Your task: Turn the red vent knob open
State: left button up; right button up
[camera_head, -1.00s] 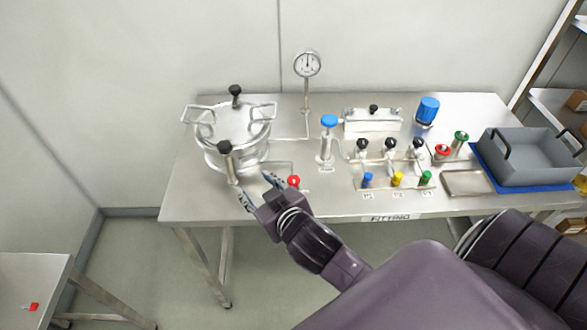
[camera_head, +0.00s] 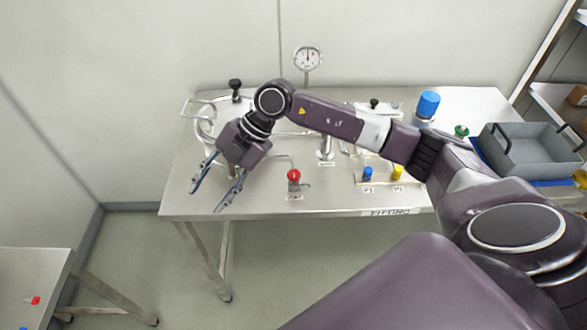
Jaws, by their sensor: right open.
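The red vent knob (camera_head: 293,175) stands near the front edge of the steel table (camera_head: 330,203), left of the middle, with a thin pipe running to it from behind. My right gripper (camera_head: 208,196) is open and empty above the table's front left part, left of the red knob and apart from it. Its fingers point down toward the front edge. My right arm crosses over the table from the right and hides much of the steel vessel (camera_head: 190,108) and the fittings behind. My left gripper is not in view.
A pressure gauge (camera_head: 308,57) stands at the back. Blue (camera_head: 367,174) and yellow (camera_head: 397,173) knobs are to the right. A blue-capped part (camera_head: 428,104) and a grey crate (camera_head: 530,150) stand farther right. A low side table (camera_head: 30,275) is at lower left.

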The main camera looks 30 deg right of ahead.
jog(key=w+d+f+m+h, duration=0.15)
jog(key=d+h, duration=0.35)
jog(key=d, duration=0.9)
jog(key=r+m+g+h, duration=0.1)
jog(key=m+h, duration=0.2)
send_over(294, 173)
jog(key=shift+a+r, duration=0.1)
jog(key=shift+r, duration=0.05)
jog(key=shift+s+f+p, duration=0.1)
jog(key=shift+f+p, duration=0.15)
jog(key=shift+p, duration=0.05)
notch_tip(294, 173, down, 6)
jog(key=shift+f+p, duration=0.1)
jog(key=shift+p, duration=1)
jog(key=shift+f, duration=0.45)
jog(key=shift+c, duration=0.5)
jog(key=c, duration=1.1)
jog(key=shift+o, duration=0.2)
